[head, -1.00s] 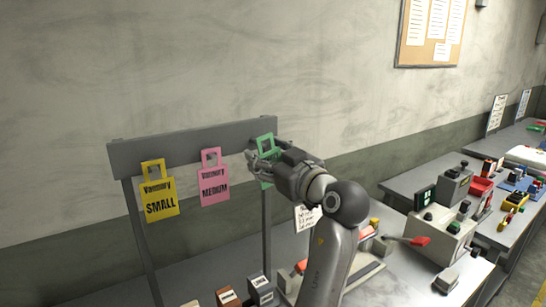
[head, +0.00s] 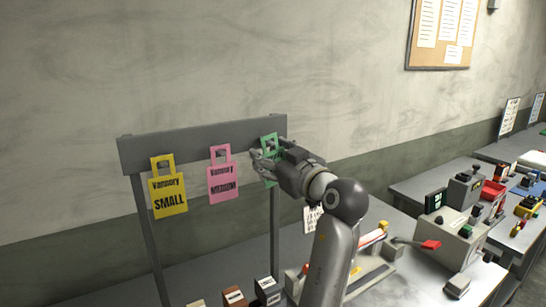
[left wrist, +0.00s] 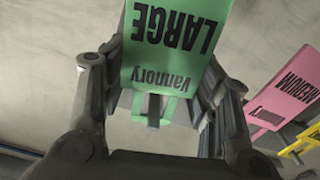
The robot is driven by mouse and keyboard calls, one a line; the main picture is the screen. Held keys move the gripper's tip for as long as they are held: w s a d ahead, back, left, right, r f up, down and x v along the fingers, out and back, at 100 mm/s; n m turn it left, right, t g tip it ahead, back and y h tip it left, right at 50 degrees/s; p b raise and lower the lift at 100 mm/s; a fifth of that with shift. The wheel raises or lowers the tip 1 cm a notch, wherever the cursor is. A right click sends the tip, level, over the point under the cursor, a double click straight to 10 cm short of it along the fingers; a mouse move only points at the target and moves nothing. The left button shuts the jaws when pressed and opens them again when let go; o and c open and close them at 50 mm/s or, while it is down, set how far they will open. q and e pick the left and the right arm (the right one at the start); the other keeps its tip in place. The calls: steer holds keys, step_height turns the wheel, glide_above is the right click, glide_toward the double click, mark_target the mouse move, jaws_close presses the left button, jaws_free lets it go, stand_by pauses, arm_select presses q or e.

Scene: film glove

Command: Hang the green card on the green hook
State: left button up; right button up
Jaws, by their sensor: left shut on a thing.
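The green card (head: 270,140) is at the right end of the grey rail (head: 200,142), its handle loop upright against it. My left gripper (head: 263,161) is shut on the card and covers much of its front. In the left wrist view the card (left wrist: 180,45) appears upside down, reading "LARGE", between the fingers (left wrist: 160,80). A short grey piece shows in its handle opening; I cannot tell whether it is the hook. The green hook is not clearly visible. My right gripper is not in view.
A pink "MEDIUM" card (head: 222,182) hangs on the rail close left of my left gripper. A yellow "SMALL" card (head: 168,193) hangs farther left. Below and right, a bench carries small boxes (head: 268,291) and a grey machine (head: 447,243).

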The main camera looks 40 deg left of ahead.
arm_select(q)
steer(key=o, duration=0.8)
steer(key=shift+c, duration=0.2)
